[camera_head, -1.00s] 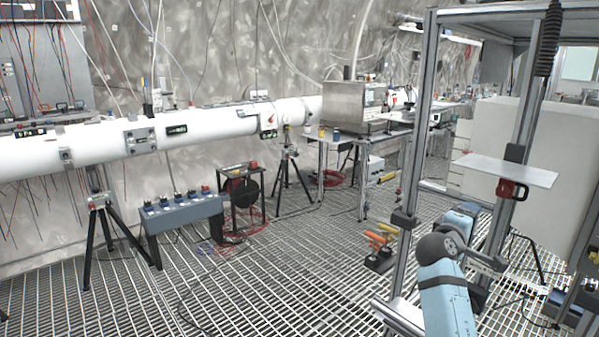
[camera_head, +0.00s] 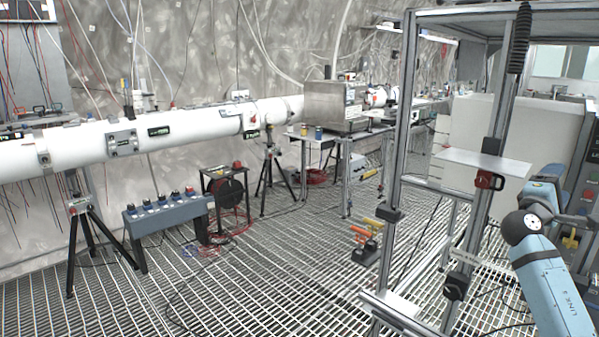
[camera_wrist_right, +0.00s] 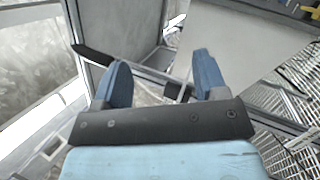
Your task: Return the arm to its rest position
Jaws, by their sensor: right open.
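My right arm (camera_head: 555,285), light blue with a dark grey joint, is bent at the lower right of the head view. It stands to the right of a metal frame's uprights. In the right wrist view, my right gripper (camera_wrist_right: 160,75) has its two blue fingers spread wide apart with nothing between them. Grey panels and a steel bar show beyond the fingers. In the head view the fingertips are hard to make out. My left gripper is not in either view.
A tall metal frame (camera_head: 397,150) with a small plate (camera_head: 484,162) and a red clamp (camera_head: 489,180) stands left of my arm. Orange-handled tools (camera_head: 362,233) lie on the grating floor (camera_head: 270,280). A white pipe (camera_head: 190,125) on tripods runs along the back left. The middle floor is mostly clear.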

